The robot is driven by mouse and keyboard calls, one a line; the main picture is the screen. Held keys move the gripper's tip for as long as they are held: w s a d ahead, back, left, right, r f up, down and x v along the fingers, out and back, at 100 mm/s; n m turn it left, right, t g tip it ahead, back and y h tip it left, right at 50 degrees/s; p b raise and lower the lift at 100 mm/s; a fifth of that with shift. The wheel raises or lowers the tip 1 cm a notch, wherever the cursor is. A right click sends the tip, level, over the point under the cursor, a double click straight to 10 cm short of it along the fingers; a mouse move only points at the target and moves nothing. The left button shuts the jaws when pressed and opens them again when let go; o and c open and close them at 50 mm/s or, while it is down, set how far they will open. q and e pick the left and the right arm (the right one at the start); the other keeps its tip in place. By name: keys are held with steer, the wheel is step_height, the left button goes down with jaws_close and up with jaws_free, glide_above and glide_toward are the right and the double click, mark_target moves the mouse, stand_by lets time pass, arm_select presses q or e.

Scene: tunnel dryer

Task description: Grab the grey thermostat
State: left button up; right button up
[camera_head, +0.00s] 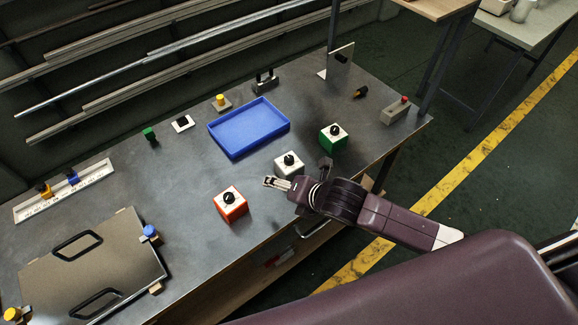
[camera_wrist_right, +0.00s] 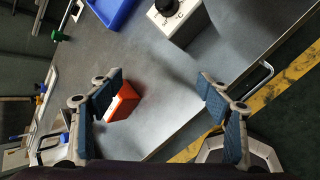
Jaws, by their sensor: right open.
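The grey thermostat (camera_head: 288,167) is a small light box with a white top face and a black knob. It stands on the dark table between a red thermostat (camera_head: 231,207) and a green thermostat (camera_head: 332,138). My right gripper (camera_head: 299,175) is open and empty, just on the near side of the grey thermostat in the head view. In the right wrist view the grey thermostat (camera_wrist_right: 181,31) is at the top, beyond the open fingers (camera_wrist_right: 160,82) and not between them. The red thermostat (camera_wrist_right: 122,102) shows beside the left finger. My left gripper is not in view.
A blue tray (camera_head: 248,128) lies behind the grey thermostat. A metal plate with two handles (camera_head: 92,268) lies at the left. Small switches and an upright plate (camera_head: 340,62) stand farther back. The table's near edge runs close below my right gripper.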

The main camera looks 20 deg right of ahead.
mark_target(289, 166)
steer(key=w+d+n, duration=0.2)
steer(key=n, duration=0.1)
steer(key=w+d+n, duration=0.2)
steer(key=n, duration=0.1)
steer(key=w+d+n, duration=0.2)
steer(key=n, duration=0.1)
steer(key=shift+d+f+n+t, duration=0.1)
steer(key=shift+d+n+t, duration=0.05)
steer(key=shift+n+t, duration=0.25)
steer(key=shift+w+d+f, duration=0.1)
steer(key=shift+w, duration=0.15)
steer(key=shift+p+x, duration=0.35)
steer(key=shift+x, duration=0.85)
steer(key=x, duration=0.2)
steer(key=p+x, duration=0.1)
steer(key=x, duration=0.1)
steer(key=shift+s+a+f+p, duration=0.1)
steer(key=shift+s+a+p, duration=0.05)
steer(key=shift+a+p, duration=0.2)
steer(key=shift+w+a+f+n, duration=0.15)
steer(key=shift+w+f+n, duration=0.15)
steer(key=shift+f, duration=0.1)
steer(key=c, duration=1.4)
steer(key=shift+r, duration=0.1)
